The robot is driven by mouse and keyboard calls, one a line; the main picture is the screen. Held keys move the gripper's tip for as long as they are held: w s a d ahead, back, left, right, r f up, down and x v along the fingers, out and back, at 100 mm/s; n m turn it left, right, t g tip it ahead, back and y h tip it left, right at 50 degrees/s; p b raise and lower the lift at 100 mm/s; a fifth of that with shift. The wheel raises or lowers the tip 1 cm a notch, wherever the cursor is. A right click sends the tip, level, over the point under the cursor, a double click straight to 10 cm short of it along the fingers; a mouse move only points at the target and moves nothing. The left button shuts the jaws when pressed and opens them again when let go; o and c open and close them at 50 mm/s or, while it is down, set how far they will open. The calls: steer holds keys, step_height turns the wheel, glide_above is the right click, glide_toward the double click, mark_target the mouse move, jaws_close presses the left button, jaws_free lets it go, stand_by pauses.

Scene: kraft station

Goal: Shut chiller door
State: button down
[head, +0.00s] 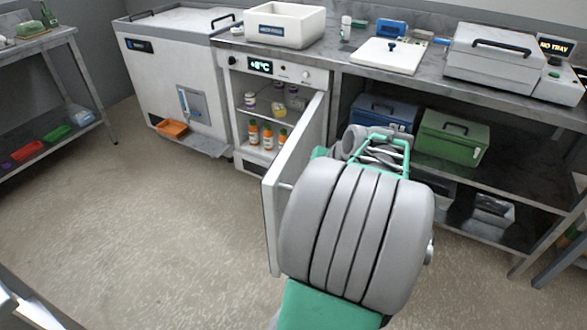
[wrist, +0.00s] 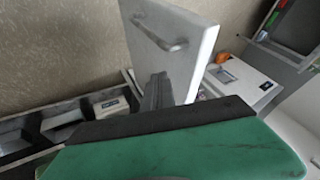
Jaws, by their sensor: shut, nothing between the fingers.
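The chiller (head: 276,67) is a white cabinet under the counter with a lit temperature display. Its door (head: 298,150) stands wide open, swung out toward me from the right side of the opening. The door also shows in the wrist view (wrist: 190,48), with a grey bar handle (wrist: 160,32) on its outer face. My gripper (wrist: 157,92) is shut and empty, with its dark fingers close to the door's outer side near the lower part seen there. I cannot tell whether they touch. In the head view my arm hides the fingers and part of the door.
Several orange-labelled bottles (head: 267,135) and small jars stand inside the chiller. A white chest (head: 180,70) stands to its left. A shelf with a blue case (head: 382,112) and a green box (head: 452,137) lies to its right. The floor (head: 150,230) before the chiller is clear.

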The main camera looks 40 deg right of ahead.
steer(key=w+a+r+b+x, duration=0.1)
steer(key=w+b+x, duration=0.1)
steer(key=x, duration=1)
steer(key=shift+a+r+b, duration=0.25)
steer(key=shift+a+b, duration=0.15)
steer(key=shift+a, duration=0.1)
steer(key=shift+w, duration=0.1)
